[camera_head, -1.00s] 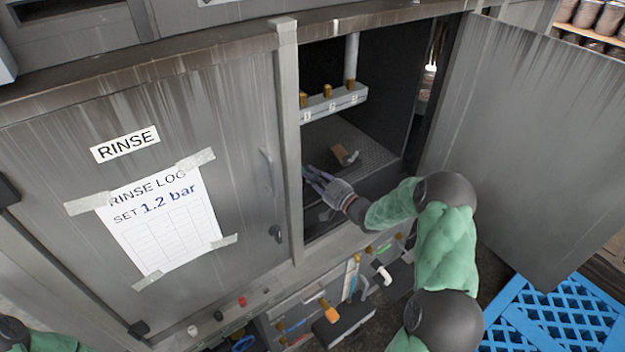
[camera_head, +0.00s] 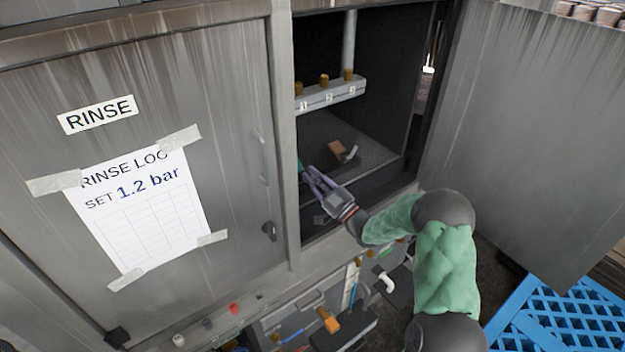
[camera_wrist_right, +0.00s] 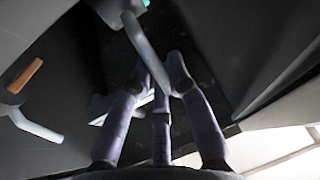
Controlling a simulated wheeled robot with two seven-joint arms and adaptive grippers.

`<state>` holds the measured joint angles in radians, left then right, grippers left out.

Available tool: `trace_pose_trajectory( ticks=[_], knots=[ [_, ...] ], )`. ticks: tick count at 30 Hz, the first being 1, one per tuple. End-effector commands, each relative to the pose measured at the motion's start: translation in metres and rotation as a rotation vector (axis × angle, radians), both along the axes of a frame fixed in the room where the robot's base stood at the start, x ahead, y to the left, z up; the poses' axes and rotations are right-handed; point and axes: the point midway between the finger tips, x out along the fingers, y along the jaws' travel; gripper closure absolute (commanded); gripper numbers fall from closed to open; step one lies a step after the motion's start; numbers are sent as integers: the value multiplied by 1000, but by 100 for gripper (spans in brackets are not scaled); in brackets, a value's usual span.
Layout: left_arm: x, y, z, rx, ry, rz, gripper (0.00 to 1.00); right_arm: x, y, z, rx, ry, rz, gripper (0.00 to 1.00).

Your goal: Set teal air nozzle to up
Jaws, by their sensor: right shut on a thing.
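The teal air nozzle shows as a small teal piece (camera_head: 300,167) at the left edge of the open cabinet bay, mostly hidden by the frame post. In the right wrist view, a bit of teal (camera_wrist_right: 146,3) shows at the top edge, with a grey bar (camera_wrist_right: 143,45) running down from beside it between my fingers. My right gripper (camera_head: 307,173) reaches into the bay and is shut on this grey bar; its fingertips (camera_wrist_right: 162,70) lie on either side of it. The nozzle's exact angle cannot be told. My left gripper is out of view.
A numbered rail with brass fittings (camera_head: 330,96) hangs above. The cabinet post (camera_head: 284,140) is close on the left; an open door (camera_head: 535,140) stands on the right.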

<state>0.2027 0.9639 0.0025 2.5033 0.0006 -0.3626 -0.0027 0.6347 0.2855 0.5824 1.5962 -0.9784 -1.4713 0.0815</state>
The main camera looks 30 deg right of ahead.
Motion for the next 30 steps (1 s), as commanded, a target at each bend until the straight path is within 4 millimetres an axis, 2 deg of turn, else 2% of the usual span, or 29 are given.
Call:
trace_pose_trajectory(
  ticks=[6,7,9,22,26,30],
  knots=[
    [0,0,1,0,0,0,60,0,1,-1,4,4,2,100],
    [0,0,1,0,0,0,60,0,1,-2,3,4,2,74],
    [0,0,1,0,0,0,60,0,1,-1,3,4,1,56],
    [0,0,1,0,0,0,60,-6,-2,-3,2,2,0,56],
    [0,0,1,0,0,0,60,-21,-7,-10,3,5,-1,56],
    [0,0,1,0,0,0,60,-47,-14,-21,3,5,-3,56]
  ],
)
